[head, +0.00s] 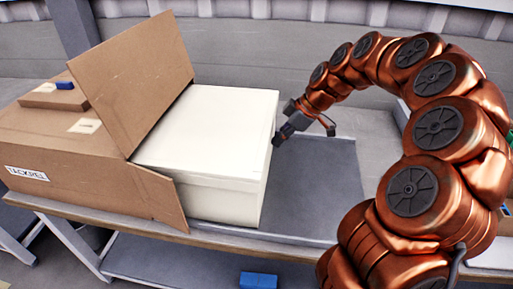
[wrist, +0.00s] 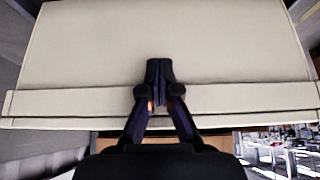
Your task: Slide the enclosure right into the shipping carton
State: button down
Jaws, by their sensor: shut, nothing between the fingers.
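The enclosure (head: 215,125) is a large cream-white box lying on the bench. Its left end is inside the open mouth of the brown shipping carton (head: 85,165); its right part sticks out. The carton's flaps stand open around the enclosure. My gripper (head: 277,140) is at the enclosure's right end face, with its fingers shut and empty. In the wrist view the shut fingertips (wrist: 158,68) lie against or just in front of the cream face of the enclosure (wrist: 220,50); I cannot tell whether they touch. The carton's inside is hidden.
A grey mat or tray (head: 315,185) lies bare on the bench right of the enclosure. A small flat carton (head: 50,98) with a blue block (head: 65,85) sits on top of the shipping carton. A blue bin (head: 258,280) is below the bench. A wall runs behind.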

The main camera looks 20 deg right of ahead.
jog(key=shift+w+a+p, duration=0.1)
jog(key=shift+w+a, duration=1)
jog(key=shift+a, duration=0.9)
jog(key=shift+w+a+p, duration=0.1)
jog(key=shift+w+a, duration=1)
jog(key=shift+a, duration=0.95)
jog(key=shift+w+a+p, duration=0.1)
jog(key=shift+w+a, duration=1)
jog(key=shift+a, duration=1)
jog(key=w+a, duration=0.3)
jog(key=a, duration=0.2)
jog(key=w+a, duration=0.3)
jog(key=a, duration=0.2)
jog(key=w+a, duration=0.3)
jog(key=a, duration=0.3)
jog(key=shift+p, duration=0.35)
